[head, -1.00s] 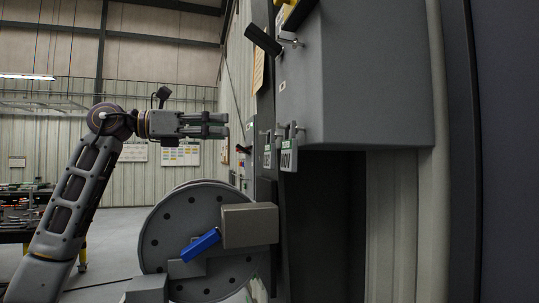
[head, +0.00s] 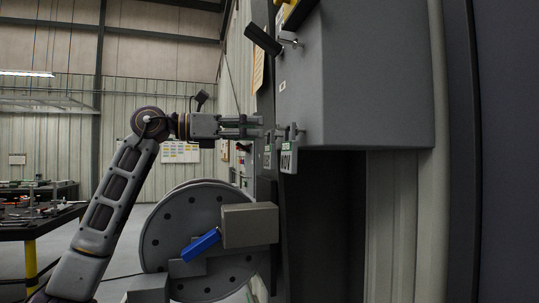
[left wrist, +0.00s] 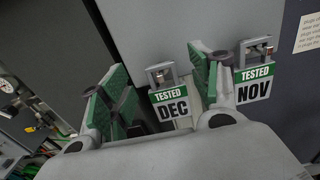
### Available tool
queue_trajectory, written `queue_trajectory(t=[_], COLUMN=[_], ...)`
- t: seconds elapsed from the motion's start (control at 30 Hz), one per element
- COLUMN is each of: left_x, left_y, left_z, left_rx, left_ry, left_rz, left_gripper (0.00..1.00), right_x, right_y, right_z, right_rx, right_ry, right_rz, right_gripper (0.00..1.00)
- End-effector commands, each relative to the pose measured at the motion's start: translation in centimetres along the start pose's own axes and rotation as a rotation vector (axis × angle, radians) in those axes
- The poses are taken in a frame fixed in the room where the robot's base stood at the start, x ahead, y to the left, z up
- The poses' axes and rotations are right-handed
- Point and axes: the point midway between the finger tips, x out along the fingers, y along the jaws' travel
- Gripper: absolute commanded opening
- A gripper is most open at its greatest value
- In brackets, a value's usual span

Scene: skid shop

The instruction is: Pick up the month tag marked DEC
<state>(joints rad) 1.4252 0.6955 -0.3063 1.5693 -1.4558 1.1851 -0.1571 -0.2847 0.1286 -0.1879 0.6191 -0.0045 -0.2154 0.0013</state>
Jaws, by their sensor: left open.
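The DEC month tag (left wrist: 171,108), white with a green "TESTED" band, hangs from a small metal hook in the left wrist view. In that view it sits between the two green-padded fingers of my left gripper (left wrist: 158,88), which are apart and not closed on it. In the head view my left gripper (head: 258,127) points right, with its tips close to the hanging tags. The DEC tag (head: 267,156) shows there edge-on and hard to read. My right gripper is in neither view.
The NOV tag (left wrist: 253,86) hangs just right of the DEC tag, close to my right-hand finger in the left wrist view. A grey cabinet (head: 360,75) stands over the tags. A large grey disc (head: 170,225) with a box (head: 250,226) and blue handle (head: 201,244) is below.

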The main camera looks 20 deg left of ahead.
Motion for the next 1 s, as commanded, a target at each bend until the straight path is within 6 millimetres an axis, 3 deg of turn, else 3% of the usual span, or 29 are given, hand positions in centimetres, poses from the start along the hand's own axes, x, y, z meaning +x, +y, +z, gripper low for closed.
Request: queue_trajectory(t=[0.27, 0.7, 1.0], left_x=[0.6, 4.7, 5.2], left_y=[0.0, 0.2, 0.2], left_z=[0.0, -0.3, -0.4], left_rx=[0.000, -0.001, 0.000], left_ry=[0.000, 0.001, 0.001], left_rz=[-0.001, -0.001, 0.000], left_gripper=[0.62, 0.62, 0.62], right_x=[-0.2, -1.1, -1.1], right_y=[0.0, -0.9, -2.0], right_z=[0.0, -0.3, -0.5], right_rx=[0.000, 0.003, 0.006], right_ry=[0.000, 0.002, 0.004], right_rz=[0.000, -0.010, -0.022], right_gripper=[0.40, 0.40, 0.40])
